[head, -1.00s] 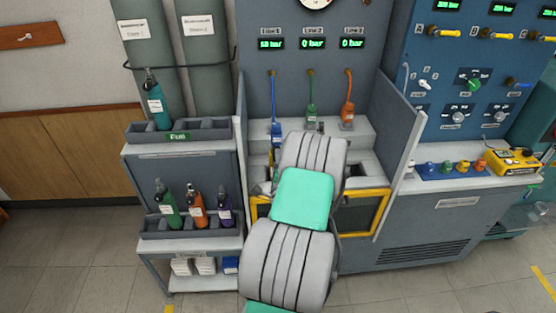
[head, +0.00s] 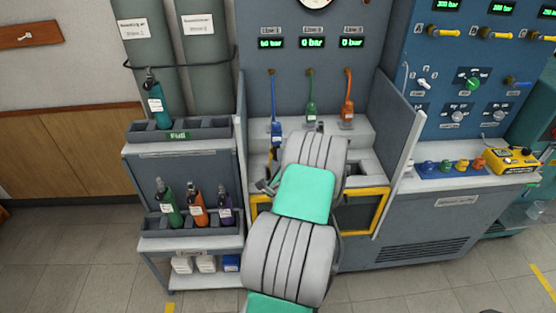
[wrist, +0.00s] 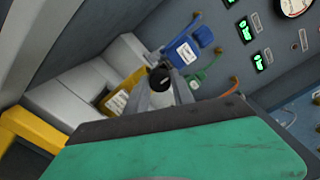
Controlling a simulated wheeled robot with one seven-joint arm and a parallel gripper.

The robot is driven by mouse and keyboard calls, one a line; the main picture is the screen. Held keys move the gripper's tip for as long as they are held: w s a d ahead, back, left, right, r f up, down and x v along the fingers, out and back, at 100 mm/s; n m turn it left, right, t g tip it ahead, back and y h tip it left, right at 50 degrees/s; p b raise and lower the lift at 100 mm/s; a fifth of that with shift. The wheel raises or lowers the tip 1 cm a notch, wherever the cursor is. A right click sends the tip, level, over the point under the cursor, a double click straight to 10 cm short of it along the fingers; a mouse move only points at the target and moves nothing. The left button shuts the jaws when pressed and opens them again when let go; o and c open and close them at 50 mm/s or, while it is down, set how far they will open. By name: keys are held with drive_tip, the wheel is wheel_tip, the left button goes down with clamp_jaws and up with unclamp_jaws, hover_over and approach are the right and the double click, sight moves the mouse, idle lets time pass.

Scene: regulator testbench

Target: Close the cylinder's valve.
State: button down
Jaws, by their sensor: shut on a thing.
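In the wrist view my gripper (wrist: 161,92) has its grey fingers on either side of a small pale part with a black knob (wrist: 159,78) on top. It is shut on this part, which looks like the cylinder's valve. A yellow body with a white label (wrist: 117,103), probably the cylinder, shows just left of the fingers. A blue labelled connector (wrist: 182,52) is close behind the knob; whether they touch is unclear. In the head view my arm hides the fingers and most of the cylinder; the blue connector (head: 276,133) hangs under the first line.
Grey side panels (head: 398,152) flank the bench, with a yellow-framed opening (head: 362,211) in front. A green (head: 311,115) and an orange (head: 347,112) connector hang to the right. A rack with several cylinders (head: 196,207) stands left. Lines two and three read 0 bar.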

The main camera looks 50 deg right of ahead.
drive_tip(key=c, duration=1.1)
unclamp_jaws()
drive_tip(key=shift+a+f, duration=0.1)
drive_tip(key=b+v, duration=0.4)
drive_tip(key=v, duration=0.3)
drive_tip(key=shift+s+a, duration=0.2)
drive_tip(key=shift+s, duration=0.05)
drive_tip(key=shift+s, duration=0.1)
